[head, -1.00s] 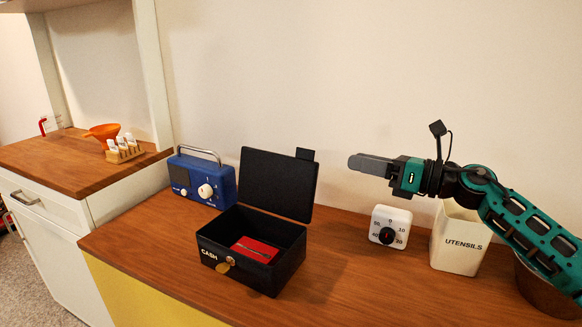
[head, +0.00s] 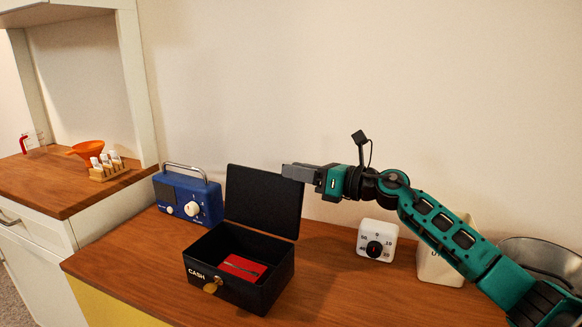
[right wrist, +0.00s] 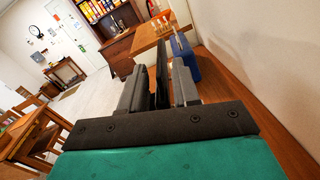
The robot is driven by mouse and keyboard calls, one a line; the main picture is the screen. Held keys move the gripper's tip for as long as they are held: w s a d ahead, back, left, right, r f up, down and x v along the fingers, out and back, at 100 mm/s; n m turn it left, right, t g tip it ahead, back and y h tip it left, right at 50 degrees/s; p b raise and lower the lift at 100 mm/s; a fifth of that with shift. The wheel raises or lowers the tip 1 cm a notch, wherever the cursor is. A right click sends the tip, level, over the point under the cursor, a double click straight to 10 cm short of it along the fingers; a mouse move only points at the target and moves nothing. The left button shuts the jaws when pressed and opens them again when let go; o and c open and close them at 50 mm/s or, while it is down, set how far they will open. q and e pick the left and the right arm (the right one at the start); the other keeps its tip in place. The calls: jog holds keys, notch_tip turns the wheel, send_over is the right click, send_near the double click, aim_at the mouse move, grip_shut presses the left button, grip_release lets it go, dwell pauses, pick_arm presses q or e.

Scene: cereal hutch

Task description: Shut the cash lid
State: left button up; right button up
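The black cash box (head: 225,291), marked CASH, stands on the wooden counter with its lid (head: 262,200) raised at the back, leaning slightly backward. A red item (head: 240,266) with a thin metal piece lies inside, and a brass-coloured tag (head: 212,285) hangs at the front. My right gripper (head: 292,172) is at the lid's upper right corner. In the right wrist view, the lid (right wrist: 162,72) shows edge-on between the fingers of my right gripper (right wrist: 160,88). A gap shows beside the lid, so the fingers look open around it. My left gripper is not in view.
A blue radio (head: 188,200) stands left of the box, close to the lid. A white timer (head: 377,240) and a utensils canister (head: 436,268) stand to the right, under my right arm. A metal bowl (head: 540,256) is at far right. Counter in front of the timer is clear.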

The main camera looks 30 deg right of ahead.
jog(key=shift+x, duration=1.05)
grip_shut()
